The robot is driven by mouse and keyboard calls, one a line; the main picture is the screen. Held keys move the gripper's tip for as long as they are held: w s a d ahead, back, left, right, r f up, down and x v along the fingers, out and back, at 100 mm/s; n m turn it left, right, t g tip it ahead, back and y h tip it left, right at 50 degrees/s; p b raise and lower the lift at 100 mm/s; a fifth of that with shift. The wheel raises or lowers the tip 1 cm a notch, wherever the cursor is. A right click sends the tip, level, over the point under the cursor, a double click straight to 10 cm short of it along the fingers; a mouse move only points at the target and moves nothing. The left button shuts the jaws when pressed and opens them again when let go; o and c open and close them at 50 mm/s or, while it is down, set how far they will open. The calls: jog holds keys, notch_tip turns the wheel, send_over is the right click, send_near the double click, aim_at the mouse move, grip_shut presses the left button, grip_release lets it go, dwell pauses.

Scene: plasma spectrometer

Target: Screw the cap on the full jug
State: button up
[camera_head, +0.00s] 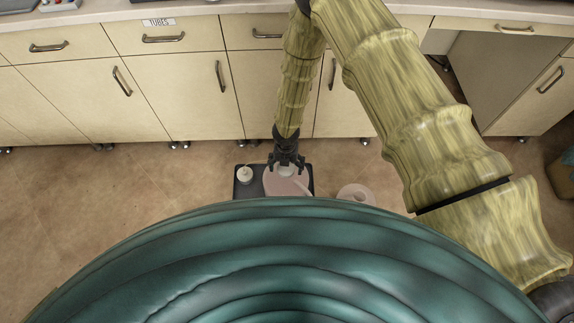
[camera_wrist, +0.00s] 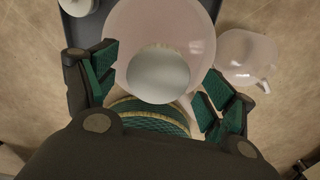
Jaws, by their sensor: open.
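A pinkish translucent jug (camera_head: 285,184) stands on a dark tray (camera_head: 243,191) on the floor, partly hidden by my body in the head view. It fills the upper middle of the wrist view (camera_wrist: 131,35). A pale round cap (camera_wrist: 158,76) sits over the jug's top; I cannot tell how tightly it is seated. My gripper (camera_head: 288,165) points down over this jug. In the wrist view my gripper (camera_wrist: 160,80) is open, its green-padded fingers on either side of the cap, apparently not touching it.
A small white container (camera_head: 244,174) stands on the tray's left. A second pinkish jug (camera_head: 355,194) stands on the floor right of the tray. Cabinets (camera_head: 180,95) line the back. Brown floor (camera_head: 120,190) is clear at left.

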notch_tip(320, 180, up, 12)
dwell(0.7)
jog(key=shift+s, duration=0.1)
